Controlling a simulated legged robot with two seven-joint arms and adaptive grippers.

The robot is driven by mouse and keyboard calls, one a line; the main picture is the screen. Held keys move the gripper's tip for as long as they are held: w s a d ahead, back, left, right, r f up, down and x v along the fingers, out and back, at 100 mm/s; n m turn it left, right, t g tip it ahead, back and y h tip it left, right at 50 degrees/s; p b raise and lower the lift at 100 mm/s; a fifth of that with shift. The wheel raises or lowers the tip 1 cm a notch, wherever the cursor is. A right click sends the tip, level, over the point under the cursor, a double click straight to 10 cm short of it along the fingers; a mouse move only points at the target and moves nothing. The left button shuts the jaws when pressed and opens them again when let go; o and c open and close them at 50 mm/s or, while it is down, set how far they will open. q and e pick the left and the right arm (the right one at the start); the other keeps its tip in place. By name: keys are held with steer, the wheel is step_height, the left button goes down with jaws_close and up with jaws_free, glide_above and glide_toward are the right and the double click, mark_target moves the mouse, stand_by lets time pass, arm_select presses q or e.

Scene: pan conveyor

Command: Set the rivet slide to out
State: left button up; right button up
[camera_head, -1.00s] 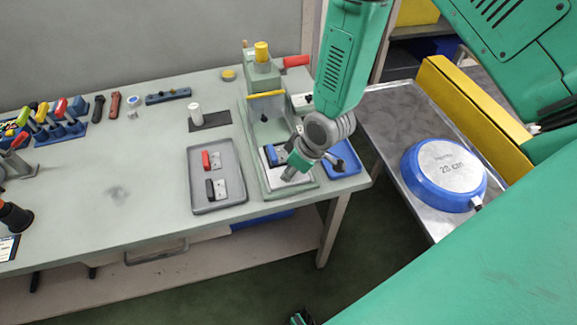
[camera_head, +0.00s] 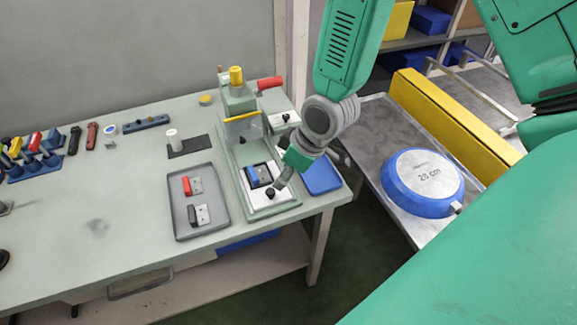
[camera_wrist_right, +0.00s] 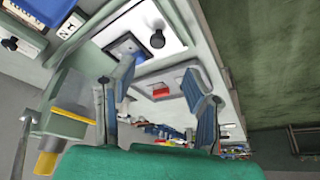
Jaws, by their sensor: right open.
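The green press (camera_head: 240,97) stands at the bench's right end. A white plate (camera_head: 257,203) with a black knob (camera_head: 270,193) lies at its front, beside a blue part (camera_head: 258,175) in a dark frame. A second black knob (camera_head: 285,117) sits on a white side bracket; a lettered plate (camera_wrist_right: 72,25) shows near that bracket in the wrist view. I cannot tell for sure which knob is the rivet slide's. My right gripper (camera_head: 285,178) is open and empty, just right of the front plate. Its blue-padded fingers (camera_wrist_right: 159,72) are apart. My left gripper is not in view.
A grey tray (camera_head: 178,218) with red and black handled parts lies left of the press. A blue tray (camera_head: 322,178) is close to the gripper's right. A blue pan (camera_head: 423,183) lies on the metal conveyor (camera_head: 375,120).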

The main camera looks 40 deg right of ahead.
steer(key=shift+v, duration=1.25)
steer(key=s+f+m+g+h+b, duration=0.1)
steer(key=s+f+m+b, duration=0.1)
steer(key=s+f+b, duration=0.4)
steer(key=s+d+f+m+g+h+b, duration=0.1)
steer(key=s+f+b, duration=0.6)
steer(key=s+f, duration=0.7)
step_height(320, 180, down, 9)
steer(key=m+g, duration=0.1)
steer(key=m, duration=0.1)
steer(key=shift+d+r+m, duration=0.2)
steer(key=shift+m, duration=0.1)
steer(key=shift+w, duration=0.1)
